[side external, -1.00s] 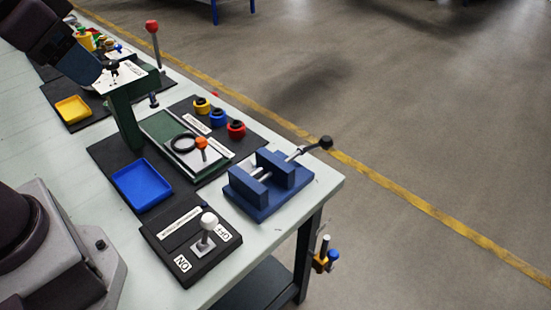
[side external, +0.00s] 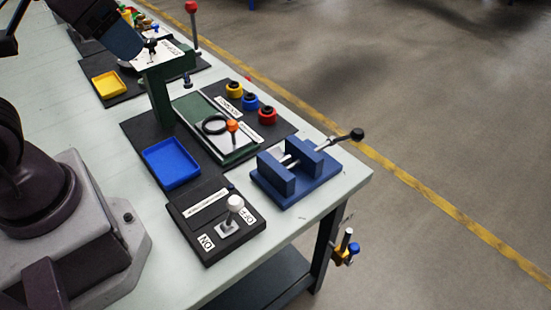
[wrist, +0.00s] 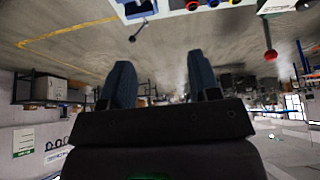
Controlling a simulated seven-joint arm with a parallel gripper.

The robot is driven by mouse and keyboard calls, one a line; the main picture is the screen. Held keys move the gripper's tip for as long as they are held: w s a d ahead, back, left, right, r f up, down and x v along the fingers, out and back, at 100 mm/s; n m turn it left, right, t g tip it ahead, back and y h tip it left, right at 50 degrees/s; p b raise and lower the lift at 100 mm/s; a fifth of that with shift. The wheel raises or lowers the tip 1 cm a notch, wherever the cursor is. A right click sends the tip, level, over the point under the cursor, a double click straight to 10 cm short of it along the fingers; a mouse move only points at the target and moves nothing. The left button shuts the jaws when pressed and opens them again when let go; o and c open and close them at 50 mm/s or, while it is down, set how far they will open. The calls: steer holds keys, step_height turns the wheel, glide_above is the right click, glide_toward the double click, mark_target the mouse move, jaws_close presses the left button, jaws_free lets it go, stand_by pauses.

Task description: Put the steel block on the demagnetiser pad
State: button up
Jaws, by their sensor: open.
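I cannot pick out a steel block for certain in either view. No surface is clearly readable as the demagnetiser pad. In the side external view, a black switch box (side external: 216,240) with ON and OFF labels and a white-knobbed lever stands at the bench's front; its long label is too small to read. Behind it is a green-framed press (side external: 157,95) with a pale bed carrying a black ring (side external: 215,124) and an orange knob (side external: 232,126). In the wrist view my gripper (wrist: 161,72) has its two dark blue fingers wide apart, with nothing between them.
A blue vise (side external: 297,172) stands at the right bench edge. A blue tray (side external: 172,163) and a yellow tray (side external: 108,85) look empty. Yellow, blue and red rings (side external: 250,102) sit behind the press bed. A red-knobbed lever (side external: 192,8) rises at the back.

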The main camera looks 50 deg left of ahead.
steer(key=o, duration=0.5)
steer(key=shift+f, duration=0.15)
steer(key=g, duration=0.6)
glide_above(281, 157)
step_height(281, 157, down, 20)
step_height(281, 157, down, 12)
steer(key=shift+f, duration=0.25)
